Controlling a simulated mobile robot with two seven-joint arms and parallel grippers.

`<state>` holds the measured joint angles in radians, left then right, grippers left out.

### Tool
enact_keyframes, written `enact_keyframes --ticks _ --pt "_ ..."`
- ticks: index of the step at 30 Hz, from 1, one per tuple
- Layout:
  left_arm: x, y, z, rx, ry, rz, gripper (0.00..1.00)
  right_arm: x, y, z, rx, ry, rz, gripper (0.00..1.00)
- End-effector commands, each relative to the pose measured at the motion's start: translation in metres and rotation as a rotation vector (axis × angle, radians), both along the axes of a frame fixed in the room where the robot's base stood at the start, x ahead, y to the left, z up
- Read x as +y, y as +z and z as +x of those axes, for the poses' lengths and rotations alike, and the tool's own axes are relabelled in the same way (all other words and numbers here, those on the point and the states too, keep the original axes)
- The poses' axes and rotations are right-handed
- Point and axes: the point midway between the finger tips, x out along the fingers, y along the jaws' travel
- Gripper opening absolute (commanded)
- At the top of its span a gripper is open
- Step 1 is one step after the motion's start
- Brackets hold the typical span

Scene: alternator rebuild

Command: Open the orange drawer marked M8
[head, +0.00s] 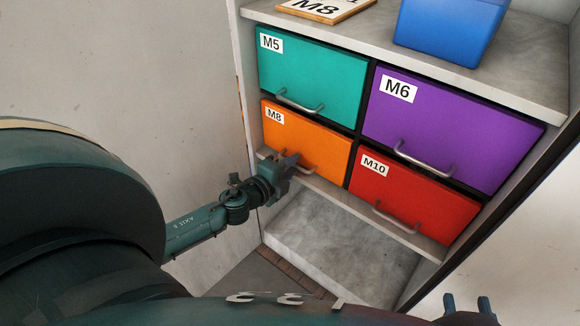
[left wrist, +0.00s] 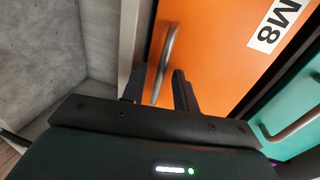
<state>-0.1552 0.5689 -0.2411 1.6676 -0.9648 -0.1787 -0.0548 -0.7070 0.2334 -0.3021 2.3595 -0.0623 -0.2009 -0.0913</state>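The orange drawer (head: 318,147) marked M8 is in the lower left of the cabinet in the head view, its front about flush with its neighbours. Its face also shows in the left wrist view (left wrist: 215,50). My left gripper (head: 287,163) is at its handle, covering part of it in the head view. In the left wrist view the handle (left wrist: 167,50) runs between the two dark fingers (left wrist: 160,90), which stand apart with gaps visible beside it. My right gripper (head: 468,304) shows at the bottom right edge, empty, its two fingertips apart.
The teal M5 drawer (head: 320,75) is above, the purple M6 drawer (head: 455,125) at upper right and the red M10 drawer (head: 415,190) to the right, all shut. A blue bin (head: 450,25) and an M8 sign (head: 325,8) are on top. An open shelf (head: 335,245) lies below.

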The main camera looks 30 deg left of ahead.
Motion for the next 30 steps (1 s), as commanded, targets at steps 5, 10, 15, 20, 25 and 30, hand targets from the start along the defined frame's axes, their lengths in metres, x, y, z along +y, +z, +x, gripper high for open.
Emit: enact_keyframes --ticks 5,10,15,20,25,30 --pt "0.0000 0.0001 -0.0003 0.000 0.000 0.000 0.15 0.0001 -0.0002 -0.0001 0.000 0.002 -0.002 0.36" --pt "-0.0001 0.0001 -0.0003 0.000 0.000 0.000 0.01 0.0001 -0.0002 -0.0001 0.000 0.002 -0.002 0.36" --pt "-0.0001 0.0001 -0.0004 0.000 0.000 0.000 0.00 0.0001 -0.0001 0.0002 -0.001 0.002 -0.003 0.36" --pt "-0.0002 0.0000 -0.0004 0.000 0.000 0.000 0.00 0.0000 0.0000 0.0002 -0.001 0.002 -0.003 0.36" --pt "-0.0004 0.0000 -0.0004 0.000 0.000 0.000 0.00 -0.0001 0.0002 0.0004 -0.002 0.003 -0.002 0.36" --pt "-0.0043 0.0003 -0.0005 0.000 0.000 -0.001 0.00 -0.0005 0.0011 0.0007 0.000 0.001 -0.003 0.36"
